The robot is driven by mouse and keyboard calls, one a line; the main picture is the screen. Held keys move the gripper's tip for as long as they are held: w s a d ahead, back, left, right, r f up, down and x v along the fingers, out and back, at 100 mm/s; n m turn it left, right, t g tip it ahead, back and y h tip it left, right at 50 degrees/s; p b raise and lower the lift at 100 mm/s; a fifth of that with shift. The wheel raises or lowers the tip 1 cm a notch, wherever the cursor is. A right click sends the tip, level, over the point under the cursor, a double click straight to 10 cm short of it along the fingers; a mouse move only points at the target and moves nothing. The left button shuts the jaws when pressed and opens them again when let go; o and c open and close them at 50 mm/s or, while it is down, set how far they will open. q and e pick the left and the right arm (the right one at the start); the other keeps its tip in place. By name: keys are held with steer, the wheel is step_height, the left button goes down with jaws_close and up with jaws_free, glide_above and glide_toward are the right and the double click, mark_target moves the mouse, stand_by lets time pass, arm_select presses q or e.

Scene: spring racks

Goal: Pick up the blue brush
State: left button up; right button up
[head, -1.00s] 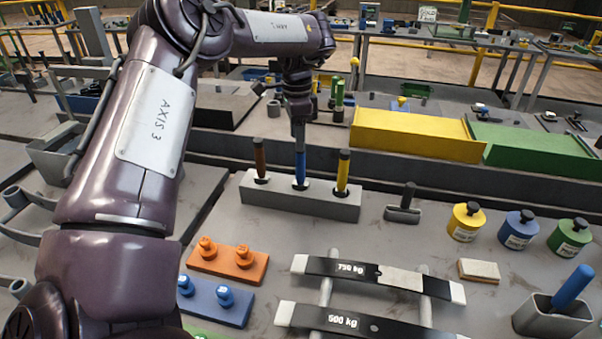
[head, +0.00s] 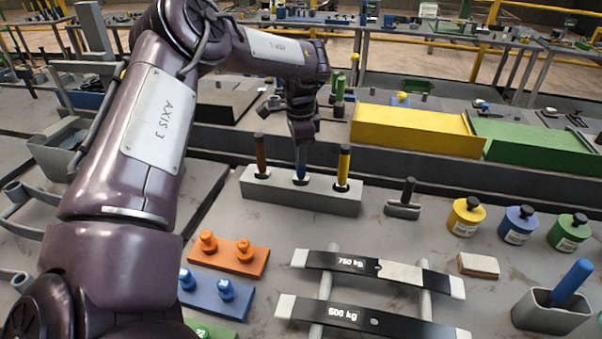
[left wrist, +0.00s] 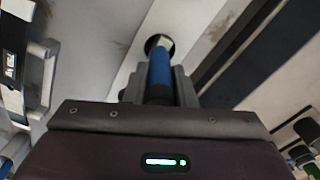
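The blue brush (head: 300,172) stands upright in the middle hole of a grey block (head: 285,200), between a brown-handled and a yellow-handled tool. My left gripper (head: 301,160) is directly above the block, pointing down, at the brush handle. In the left wrist view the blue handle (left wrist: 159,70) lies between the two grey fingers, with its lower end at the hole. I cannot tell whether the fingers press on it. The brush's far end is hidden in the block. My right gripper is not in view.
The brown-handled tool (head: 260,152) and yellow-handled tool (head: 344,162) stand close on either side. A yellow bin (head: 415,130) and a green bin (head: 530,145) are behind right. Orange (head: 225,255) and blue (head: 215,293) peg blocks lie in front.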

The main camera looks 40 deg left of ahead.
arm_select(q)
steer(key=c, duration=0.4)
steer(key=shift+o, duration=0.2)
steer(key=shift+r, duration=0.2)
step_height(320, 180, up, 3)
steer(key=shift+w+f+b, duration=0.1)
steer(key=shift+f+b, duration=0.1)
steer(key=shift+b, duration=0.1)
step_height(320, 180, up, 7)
steer(key=p, duration=0.2)
steer(key=shift+p, duration=0.3)
